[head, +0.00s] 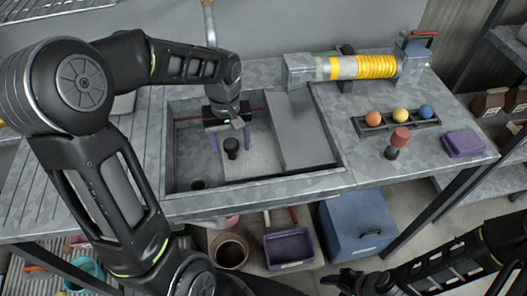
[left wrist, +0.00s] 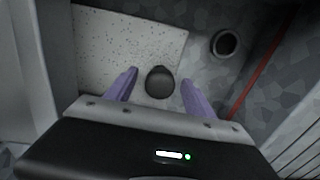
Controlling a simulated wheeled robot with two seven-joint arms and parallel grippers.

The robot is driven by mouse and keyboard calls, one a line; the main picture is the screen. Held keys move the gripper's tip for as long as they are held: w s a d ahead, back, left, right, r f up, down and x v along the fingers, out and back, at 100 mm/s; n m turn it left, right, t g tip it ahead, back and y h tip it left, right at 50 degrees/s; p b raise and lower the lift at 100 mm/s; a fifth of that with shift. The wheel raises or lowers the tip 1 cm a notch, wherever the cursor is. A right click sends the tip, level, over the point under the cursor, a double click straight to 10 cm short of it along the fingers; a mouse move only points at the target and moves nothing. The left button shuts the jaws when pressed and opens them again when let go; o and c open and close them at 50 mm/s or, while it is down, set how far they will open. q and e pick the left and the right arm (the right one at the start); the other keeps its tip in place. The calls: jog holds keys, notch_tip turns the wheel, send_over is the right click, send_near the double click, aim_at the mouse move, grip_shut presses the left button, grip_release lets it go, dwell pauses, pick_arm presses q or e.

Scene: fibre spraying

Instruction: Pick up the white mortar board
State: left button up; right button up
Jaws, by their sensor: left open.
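The white mortar board (head: 262,158) is a pale speckled plate with a black knob handle (head: 231,148), lying in the grey sink basin. In the left wrist view the board (left wrist: 105,45) is partly covered by my gripper. My left gripper (head: 231,140) points down into the basin, its purple fingers open. In the left wrist view the knob (left wrist: 160,82) shows between the two fingertips (left wrist: 159,76), with gaps on both sides. My right gripper (head: 345,282) is low at the bottom of the head view, dark and hard to make out.
The basin rim (head: 270,191) surrounds the board, with a drain hole (left wrist: 225,43) beside it. A grey panel (head: 302,135) covers the basin's right part. On the counter stand a yellow-wound cylinder (head: 365,66), a rack of coloured balls (head: 398,125) and a purple box (head: 463,143).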

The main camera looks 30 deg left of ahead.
pick_arm(q)
grip_shut()
dwell(0.7)
dwell(0.3)
